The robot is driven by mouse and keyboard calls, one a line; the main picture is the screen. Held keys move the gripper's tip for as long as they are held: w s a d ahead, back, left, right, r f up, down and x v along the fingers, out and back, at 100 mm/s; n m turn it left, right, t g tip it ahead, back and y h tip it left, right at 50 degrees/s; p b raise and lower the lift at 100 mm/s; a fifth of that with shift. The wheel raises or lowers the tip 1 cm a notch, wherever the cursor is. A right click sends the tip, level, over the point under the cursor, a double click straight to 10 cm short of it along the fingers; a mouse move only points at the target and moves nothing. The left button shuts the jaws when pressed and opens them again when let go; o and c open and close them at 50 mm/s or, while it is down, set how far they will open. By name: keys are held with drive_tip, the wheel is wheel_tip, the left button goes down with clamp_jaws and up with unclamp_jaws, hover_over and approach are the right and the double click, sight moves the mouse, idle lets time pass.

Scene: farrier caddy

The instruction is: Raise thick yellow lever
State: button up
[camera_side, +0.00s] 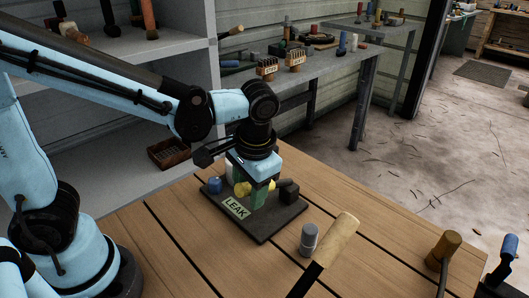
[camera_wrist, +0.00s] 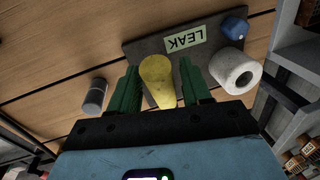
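The thick yellow lever (camera_wrist: 158,82) stands between the two green fingers of my gripper (camera_wrist: 159,64) in the wrist view. The fingers are apart, one on each side of it, with narrow gaps showing. In the side view my gripper (camera_side: 260,194) points down over the dark base plate (camera_side: 270,229), and yellow parts (camera_side: 242,188) show beside the green fingers. The fingers hide much of the lever there, so its tilt is hard to tell. A "LEAK" label (camera_side: 235,208) lies on the plate, also seen in the wrist view (camera_wrist: 186,40).
A blue knob (camera_side: 214,185) is on the plate's left. A white hollow cylinder (camera_wrist: 236,72) is close beside the right finger in the wrist view. A dark block (camera_side: 288,190) is right of my gripper.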

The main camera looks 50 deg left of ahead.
clamp_jaws()
drive_tip(key=shift+w+r+g, duration=0.45)
drive_tip(key=shift+r+g, duration=0.35)
drive_tip(key=shift+o, duration=1.1)
unclamp_jaws()
drive_tip(key=shift+r, duration=0.1)
drive_tip(key=v, duration=1.2)
